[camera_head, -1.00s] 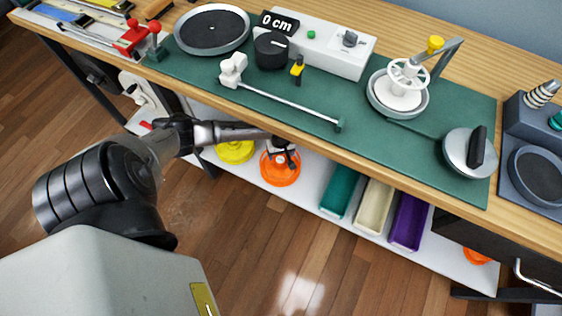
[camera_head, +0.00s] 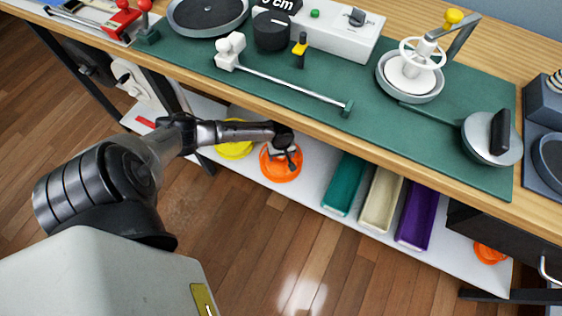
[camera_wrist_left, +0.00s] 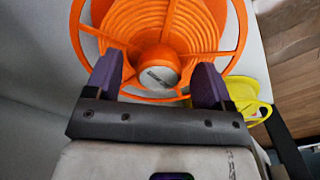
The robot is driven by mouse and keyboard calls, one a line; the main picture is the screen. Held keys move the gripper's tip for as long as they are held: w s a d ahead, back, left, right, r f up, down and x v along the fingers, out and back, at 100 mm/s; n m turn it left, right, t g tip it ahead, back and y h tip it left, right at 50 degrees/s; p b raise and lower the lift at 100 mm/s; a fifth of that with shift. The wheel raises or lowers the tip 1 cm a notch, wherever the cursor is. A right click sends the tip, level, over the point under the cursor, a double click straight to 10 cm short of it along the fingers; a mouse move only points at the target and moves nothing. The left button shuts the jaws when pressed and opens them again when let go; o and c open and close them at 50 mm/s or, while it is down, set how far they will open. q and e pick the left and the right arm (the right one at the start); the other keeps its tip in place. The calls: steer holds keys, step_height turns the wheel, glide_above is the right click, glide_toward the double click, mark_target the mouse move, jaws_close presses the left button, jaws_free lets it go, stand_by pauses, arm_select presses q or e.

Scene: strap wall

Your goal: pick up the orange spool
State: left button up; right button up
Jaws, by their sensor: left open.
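The orange spool (camera_head: 281,164) lies on the white lower shelf under the workbench in the head view. It fills the upper middle of the left wrist view (camera_wrist_left: 160,30), with its round hub between my fingers. My left gripper (camera_head: 287,151) is at the spool, over its hub in the head view. In the left wrist view its two purple fingers (camera_wrist_left: 157,80) are apart, one on each side of the hub. I cannot tell whether they touch it. My right gripper is not in view.
A yellow spool (camera_head: 234,148) lies left of the orange one. Teal (camera_head: 344,186), cream (camera_head: 381,200) and purple (camera_head: 417,217) bins stand to the right on the shelf (camera_head: 310,185). Another orange item (camera_head: 489,252) is at the far right. The benchtop (camera_head: 300,112) overhangs the shelf.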

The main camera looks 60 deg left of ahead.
arm_select(q)
steer(key=shift+r, duration=0.1)
jaws_close()
stand_by(0.6)
